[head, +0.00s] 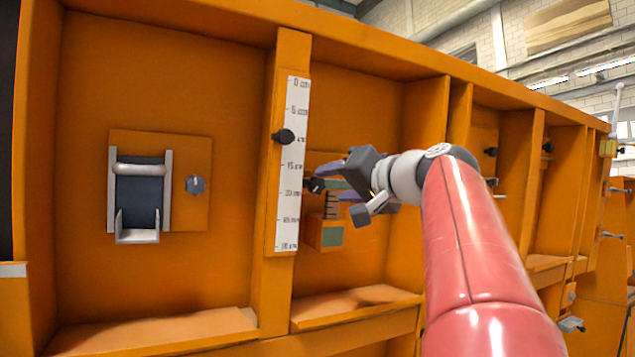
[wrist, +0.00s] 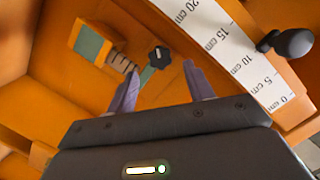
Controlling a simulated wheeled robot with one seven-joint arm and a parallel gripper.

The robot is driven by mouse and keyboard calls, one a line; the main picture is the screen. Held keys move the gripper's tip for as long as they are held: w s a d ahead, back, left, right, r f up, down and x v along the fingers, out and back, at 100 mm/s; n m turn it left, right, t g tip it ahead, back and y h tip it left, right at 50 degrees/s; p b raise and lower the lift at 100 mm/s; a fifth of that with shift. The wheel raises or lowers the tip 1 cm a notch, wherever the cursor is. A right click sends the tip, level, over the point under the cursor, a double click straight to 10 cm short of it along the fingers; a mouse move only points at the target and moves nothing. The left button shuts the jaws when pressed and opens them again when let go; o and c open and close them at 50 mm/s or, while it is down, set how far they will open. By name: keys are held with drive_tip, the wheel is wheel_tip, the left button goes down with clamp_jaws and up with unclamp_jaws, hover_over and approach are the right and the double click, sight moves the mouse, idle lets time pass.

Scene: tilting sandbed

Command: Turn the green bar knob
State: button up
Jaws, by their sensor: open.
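The green bar knob shows in the wrist view as a short green bar (wrist: 147,75) reaching down from a dark lobed hub (wrist: 159,57) with a white mark. In the head view it is partly hidden by my gripper; the dark hub (head: 314,185) shows just left of the fingers. My gripper (wrist: 160,74) is open, its two purple fingers on either side of the green bar in the wrist view, with hub just beyond the tips. In the head view my gripper (head: 329,182) reaches left into the bay. I cannot tell whether either finger touches the bar.
A white scale strip (head: 291,170) with a black knob (head: 284,136) is on the orange post beside my gripper. An orange block with a green face (head: 332,236) sits just below it. A dark blue roller unit (head: 140,190) and grey knob (head: 195,184) are in the left bay.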

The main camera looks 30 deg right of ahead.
sight(319, 186)
drive_tip(key=w, duration=0.1)
drive_tip(key=w+p, duration=0.1)
drive_tip(key=w, duration=0.1)
drive_tip(key=w+a+p, duration=0.1)
drive_tip(key=w, duration=0.1)
drive_tip(key=shift+w, duration=0.1)
drive_tip(key=c, duration=0.9)
drive_tip(key=shift+f, duration=0.1)
